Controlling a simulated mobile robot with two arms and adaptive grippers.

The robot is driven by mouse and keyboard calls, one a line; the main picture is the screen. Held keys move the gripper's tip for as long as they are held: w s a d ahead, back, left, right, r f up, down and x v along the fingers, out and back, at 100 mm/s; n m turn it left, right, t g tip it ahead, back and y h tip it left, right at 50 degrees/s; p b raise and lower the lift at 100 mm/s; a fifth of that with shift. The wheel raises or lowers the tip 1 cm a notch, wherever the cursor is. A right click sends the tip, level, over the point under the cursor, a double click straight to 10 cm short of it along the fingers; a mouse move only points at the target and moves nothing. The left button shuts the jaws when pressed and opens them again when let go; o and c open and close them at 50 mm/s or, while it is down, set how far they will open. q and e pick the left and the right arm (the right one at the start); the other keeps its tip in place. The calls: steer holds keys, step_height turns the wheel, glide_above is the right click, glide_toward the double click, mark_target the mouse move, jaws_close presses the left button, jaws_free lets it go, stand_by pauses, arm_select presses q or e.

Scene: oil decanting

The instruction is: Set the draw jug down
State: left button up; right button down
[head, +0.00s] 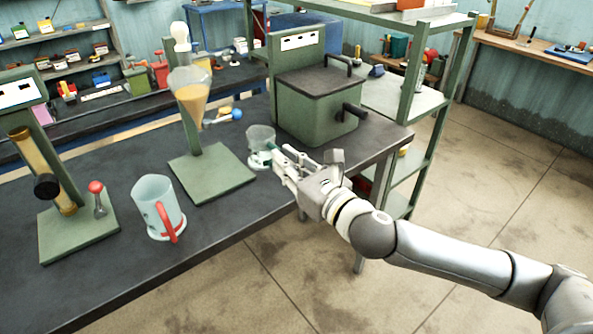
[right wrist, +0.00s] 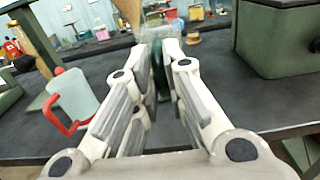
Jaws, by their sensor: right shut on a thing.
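A second clear jug (head: 153,200) with a red handle stands upright on the bench, further left. It also shows in the right wrist view (right wrist: 75,93). My left gripper is not in view.
A green lidded box (head: 312,112) stands right of the held jug. A green stand (head: 212,172) with a glass funnel (head: 188,85) of amber liquid is to its left. A brass tube stand (head: 75,228) is at far left. Dark bench (head: 225,215) is bare in front.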

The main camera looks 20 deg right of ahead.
steer(key=w+d+f, duration=0.2)
steer(key=w, duration=0.1)
steer(key=w+d+f, duration=0.2)
steer(key=w+f, duration=0.1)
steer(key=w+d+f, duration=0.2)
steer(key=w+f, duration=0.1)
steer(key=w, duration=0.1)
steer(key=shift+w+d+f+b, duration=0.1)
steer(key=shift+d+f+b, duration=0.15)
steer(key=shift+b, duration=0.1)
steer(key=shift+w+d+f, duration=0.2)
steer(key=shift+w+f, duration=0.1)
steer(key=shift+f, duration=0.05)
step_height(320, 180, down, 4)
steer(key=shift+w+d+r, duration=0.1)
steer(key=shift+w+r, duration=0.05)
steer(key=shift+r, duration=0.1)
steer(key=shift+f, duration=0.15)
steer(key=c, duration=1.5)
jaws_free()
